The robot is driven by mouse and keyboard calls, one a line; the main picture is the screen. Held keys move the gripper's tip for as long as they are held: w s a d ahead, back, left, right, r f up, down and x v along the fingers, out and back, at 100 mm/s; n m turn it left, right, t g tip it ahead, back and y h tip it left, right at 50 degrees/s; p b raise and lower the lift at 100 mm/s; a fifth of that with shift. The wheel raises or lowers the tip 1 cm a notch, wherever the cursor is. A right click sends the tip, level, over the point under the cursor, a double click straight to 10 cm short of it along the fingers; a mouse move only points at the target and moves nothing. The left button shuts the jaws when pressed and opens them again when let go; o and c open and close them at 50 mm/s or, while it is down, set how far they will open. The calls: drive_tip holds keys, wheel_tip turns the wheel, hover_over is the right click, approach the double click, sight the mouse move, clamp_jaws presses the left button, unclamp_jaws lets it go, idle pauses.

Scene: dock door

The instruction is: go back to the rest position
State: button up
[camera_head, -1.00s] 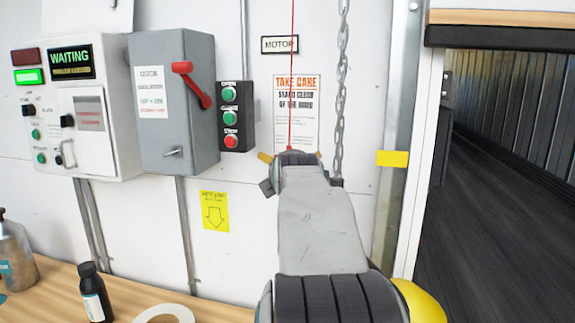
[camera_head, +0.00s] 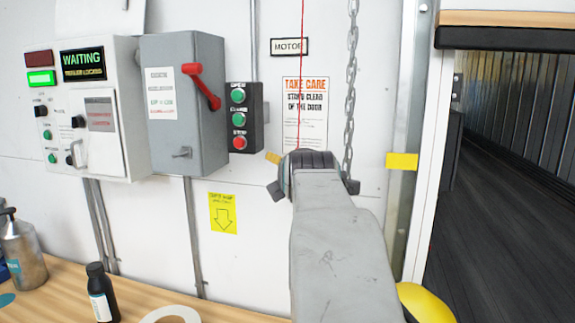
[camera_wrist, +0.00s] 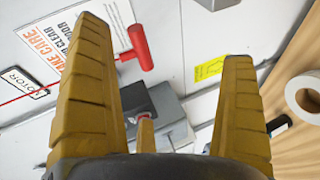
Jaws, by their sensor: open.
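My gripper (camera_wrist: 165,100) shows in the wrist view as two yellow ribbed fingers set wide apart, with nothing between them but the wall gear beyond. In the head view my grey arm reaches up toward the wall, and most of my gripper is hidden behind its wrist; one yellow fingertip (camera_head: 273,157) shows at its left. A red lever (camera_head: 201,86) on the grey switch box (camera_head: 188,130) stands to the left of my arm.
A button box (camera_head: 240,118), a hanging chain (camera_head: 351,90) and a red cord (camera_head: 302,60) are close to my arm. Below is a wooden bench (camera_head: 65,290) with a black bottle (camera_head: 100,292), a spray bottle (camera_head: 22,255) and a tape roll (camera_head: 170,314). The dark doorway (camera_head: 500,200) is at right.

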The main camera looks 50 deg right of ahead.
idle(0.4)
drive_tip(key=s+a+f+m+g+y, duration=0.3)
drive_tip(key=s+a+f+m, duration=0.15)
drive_tip(key=f+m, duration=0.5)
drive_tip(key=s+a+f+m+g+y, duration=0.35)
drive_tip(key=a+f+m, duration=0.3)
drive_tip(key=f, duration=0.65)
drive_tip(key=s+a+f+n+y+p, duration=0.1)
drive_tip(key=s+a+f, duration=0.1)
drive_tip(key=a, duration=0.3)
drive_tip(key=s+a+f+n+g+y, duration=0.1)
drive_tip(key=s+a+f, duration=0.1)
drive_tip(key=a, duration=0.2)
drive_tip(key=s+a+f+y+p, duration=0.1)
drive_tip(key=s+a+f, duration=0.1)
drive_tip(key=a, duration=0.3)
drive_tip(key=a+r+n+y+p, duration=0.1)
drive_tip(key=a+r+n, duration=0.1)
drive_tip(key=a+n, duration=0.3)
drive_tip(key=shift+s+a+r+t+p, duration=0.25)
drive_tip(key=shift+s+a+t+p, duration=0.1)
drive_tip(key=shift+a, duration=1.2)
